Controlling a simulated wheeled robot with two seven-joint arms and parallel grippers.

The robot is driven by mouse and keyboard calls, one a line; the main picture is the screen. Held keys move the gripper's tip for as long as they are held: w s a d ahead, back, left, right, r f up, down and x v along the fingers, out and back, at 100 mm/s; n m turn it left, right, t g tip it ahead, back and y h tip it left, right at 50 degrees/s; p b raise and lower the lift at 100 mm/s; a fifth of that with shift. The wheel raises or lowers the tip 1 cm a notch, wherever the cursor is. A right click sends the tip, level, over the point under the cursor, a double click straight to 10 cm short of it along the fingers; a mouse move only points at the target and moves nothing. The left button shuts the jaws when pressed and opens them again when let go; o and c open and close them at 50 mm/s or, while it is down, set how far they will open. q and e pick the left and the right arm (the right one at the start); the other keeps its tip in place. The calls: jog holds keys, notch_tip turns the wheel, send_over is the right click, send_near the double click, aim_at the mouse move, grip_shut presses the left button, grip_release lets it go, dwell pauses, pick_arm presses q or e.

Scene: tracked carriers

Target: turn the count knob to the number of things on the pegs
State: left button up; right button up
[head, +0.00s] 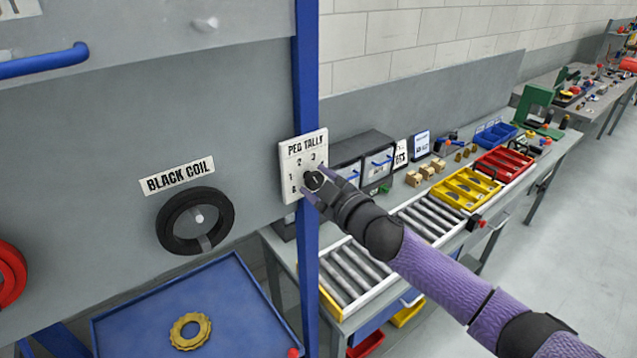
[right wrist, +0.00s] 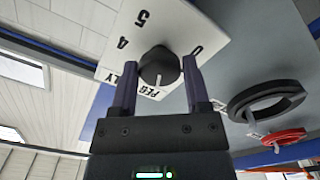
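The count knob (head: 313,181) is black and round, on a white panel (head: 291,158) headed PEG TALLY with numbers around it. In the right wrist view the knob (right wrist: 160,66) has a white pointer line towards the heading side. I cannot tell which number it marks. My right gripper (head: 315,180) is at the knob, one finger on each side, apparently touching it. A black coil (head: 166,222) hangs on a peg under the label BLACK COIL. A red ring (head: 12,272) is cut off at the left edge. Another peg (head: 205,23) above is bare. My left gripper is out of view.
A yellow ring (head: 176,335) lies in a blue tray (head: 128,318) below the board. A blue post (head: 306,75) stands at the board's edge. A bench with rollers (head: 350,272), a yellow bin (head: 467,187) and a red bin (head: 503,163) runs behind my right arm.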

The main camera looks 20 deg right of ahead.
jog(key=o, duration=0.3)
jog(key=shift+s, duration=0.1)
jog(key=b+v, duration=0.2)
jog(key=v, duration=0.7)
jog(key=shift+s, duration=0.3)
jog(key=shift+d, duration=0.15)
